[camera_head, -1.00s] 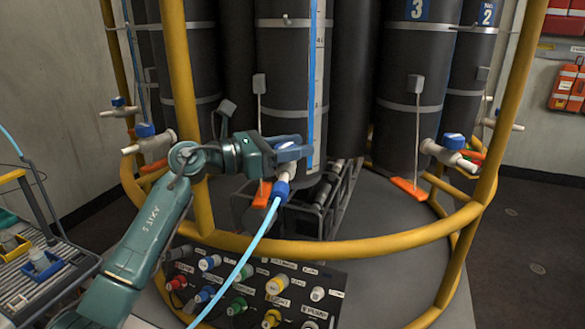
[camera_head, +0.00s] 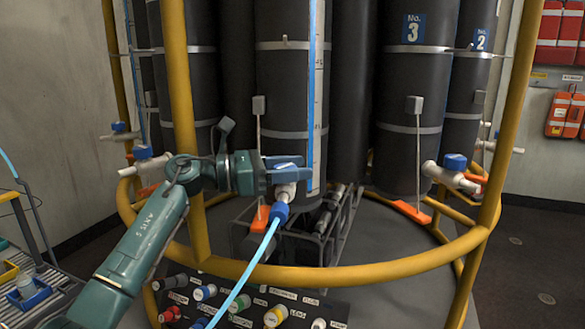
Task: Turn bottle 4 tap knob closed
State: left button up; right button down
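The dark bottle in the middle (camera_head: 285,92) has a tap low on its front; its number is not visible. The tap's blue knob (camera_head: 287,164), with a pale mark on top, is partly hidden by my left gripper (camera_head: 292,170). That gripper comes in level from the left, with its fingers at either side of the knob. Whether they press on it cannot be told. A blue collar (camera_head: 279,211) and light-blue hose (camera_head: 255,262) hang below the white tap spout. My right gripper is out of view.
A yellow ring rail (camera_head: 340,272) and yellow posts (camera_head: 178,90) surround the bottles. A panel of coloured connectors (camera_head: 250,305) lies below. A cart (camera_head: 45,290) stands at lower left.

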aim_at(292, 166)
pick_arm(q)
jog(key=shift+o, duration=1.1)
notch_tip(292, 166, up, 10)
jog(key=shift+r+p, duration=0.1)
jog(key=shift+p, duration=0.25)
